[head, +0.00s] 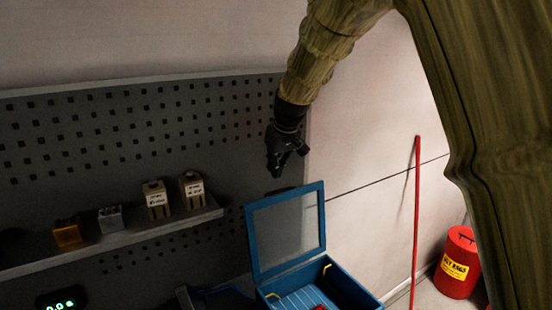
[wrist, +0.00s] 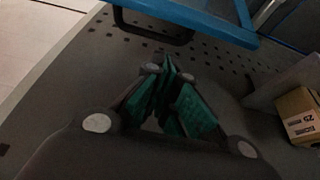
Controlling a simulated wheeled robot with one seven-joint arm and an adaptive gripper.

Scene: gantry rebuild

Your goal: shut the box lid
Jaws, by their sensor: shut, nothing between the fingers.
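The box (head: 347,288) is blue and stands at the bottom middle of the head view. Its lid (head: 322,215) stands raised, a blue frame around a grey clear panel. My gripper (head: 274,172) is shut and empty, above and slightly left of the lid's top edge in the head view, apart from it in the picture. In the wrist view my gripper's green-padded fingertips (wrist: 168,65) meet, and the lid's blue edge (wrist: 190,18) crosses the top, with a dark loop-shaped handle (wrist: 150,30) beneath it. The box's front is cut off by the frame.
A shelf (head: 120,240) on the dark pegboard (head: 120,130) holds several small boxes, including a tan one (head: 156,198). One labelled box (wrist: 300,115) shows at the right of the wrist view. A red pole (head: 414,220) and red bin (head: 458,263) stand at right.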

